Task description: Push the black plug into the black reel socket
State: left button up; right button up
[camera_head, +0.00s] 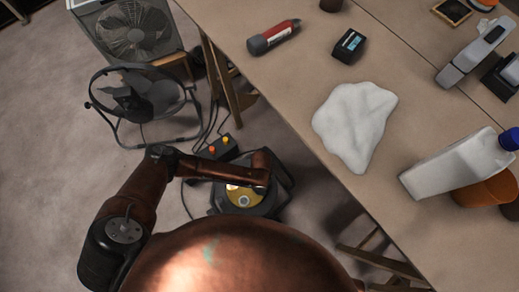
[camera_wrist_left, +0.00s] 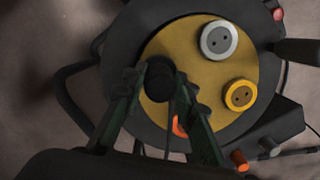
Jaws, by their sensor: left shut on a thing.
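The cable reel shows in the wrist view as a black drum (camera_wrist_left: 122,45) with a yellow disc (camera_wrist_left: 180,38). The disc has a white socket (camera_wrist_left: 219,40), a yellow socket (camera_wrist_left: 240,96) and a partly covered orange one (camera_wrist_left: 180,126). My left gripper (camera_wrist_left: 160,82) is shut on the black plug (camera_wrist_left: 159,72), over the disc's left part; a dark cord hangs down between the fingers. No black socket shows; that part of the disc is hidden by plug and fingers. I cannot tell whether the plug touches the disc. In the head view the reel (camera_head: 270,205) is on the floor below my left arm.
A power strip box (camera_head: 218,148) with coloured plugs and loose cables lies behind the reel. Two fans (camera_head: 130,35) (camera_head: 128,98) stand at the back left. The workbench (camera_head: 300,85) at right holds a white cloth (camera_head: 355,122), a red-and-black tool (camera_head: 272,38) and a white bottle (camera_head: 455,168).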

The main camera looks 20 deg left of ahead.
pick_arm(q)
jog(key=shift+p, duration=0.85)
dwell(1.4)
jog(key=shift+f, duration=0.6)
dwell(0.4)
jog(key=o, duration=1.1)
jog(key=r, duration=0.4)
jog(key=w+r, duration=0.1)
jog(key=r, duration=0.7)
jog(key=shift+w+a, duration=0.15)
jog(key=shift+w, duration=0.2)
jog(key=shift+s+f, duration=0.1)
